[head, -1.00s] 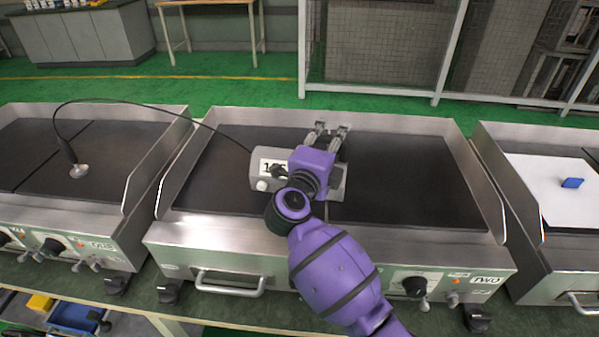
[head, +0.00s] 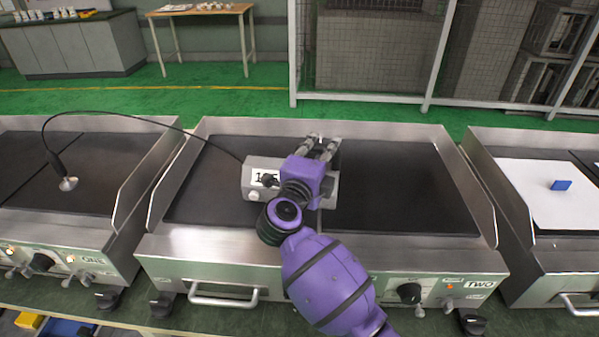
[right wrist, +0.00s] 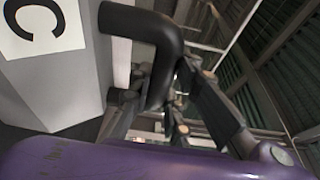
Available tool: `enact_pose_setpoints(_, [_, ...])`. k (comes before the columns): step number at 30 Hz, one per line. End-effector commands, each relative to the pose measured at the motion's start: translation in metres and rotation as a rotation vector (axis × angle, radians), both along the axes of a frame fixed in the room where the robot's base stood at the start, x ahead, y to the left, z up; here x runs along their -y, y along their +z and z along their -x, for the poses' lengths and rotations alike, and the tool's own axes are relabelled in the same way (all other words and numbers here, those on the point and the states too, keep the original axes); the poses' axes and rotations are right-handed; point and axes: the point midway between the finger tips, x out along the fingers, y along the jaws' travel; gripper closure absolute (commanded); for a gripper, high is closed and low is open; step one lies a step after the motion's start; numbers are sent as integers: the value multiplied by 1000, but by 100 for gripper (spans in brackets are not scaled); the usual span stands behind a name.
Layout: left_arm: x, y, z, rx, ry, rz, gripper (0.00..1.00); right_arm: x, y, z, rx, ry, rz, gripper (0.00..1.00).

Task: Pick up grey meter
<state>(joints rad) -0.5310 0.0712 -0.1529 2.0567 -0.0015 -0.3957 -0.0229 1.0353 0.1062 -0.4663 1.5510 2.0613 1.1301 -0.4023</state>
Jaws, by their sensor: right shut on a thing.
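The grey meter (head: 260,172) is a box with a white display showing black digits, on the middle griddle's dark plate. My right arm hides part of it. My right gripper (head: 318,143) reaches over the meter and is shut on its handle. In the right wrist view the black curved handle (right wrist: 160,40) passes between the fingers (right wrist: 172,100), beside the grey meter body (right wrist: 60,90) with a white label marked C. A black cable runs left from the meter to a round metal probe (head: 68,183) on the left griddle. My left gripper is not in view.
The middle griddle (head: 210,240) has raised metal side and back walls. Its plate is clear to the right of the meter. The right griddle holds a white board (head: 540,205) with a blue block (head: 561,185). A fence (head: 370,60) stands behind.

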Motion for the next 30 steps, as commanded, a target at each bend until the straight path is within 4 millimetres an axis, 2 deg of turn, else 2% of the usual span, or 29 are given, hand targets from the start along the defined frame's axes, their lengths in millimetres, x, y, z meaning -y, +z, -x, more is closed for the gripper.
enact_pose_setpoints(5, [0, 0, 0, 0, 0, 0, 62, -1, 12, 0, 5, 1, -5, 100])
enact_pose_setpoints(13, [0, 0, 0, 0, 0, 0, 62, -1, 65, 0, 6, 1, -6, 100])
enact_pose_setpoints(18, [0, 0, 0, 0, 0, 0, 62, -1, 90, 0, 3, 1, -4, 100])
enact_pose_setpoints(22, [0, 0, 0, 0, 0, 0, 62, -1, 100, 0, 3, 1, -2, 100])
enact_pose_setpoints(30, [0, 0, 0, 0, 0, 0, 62, 0, 102, 0, 2, 1, 0, 100])
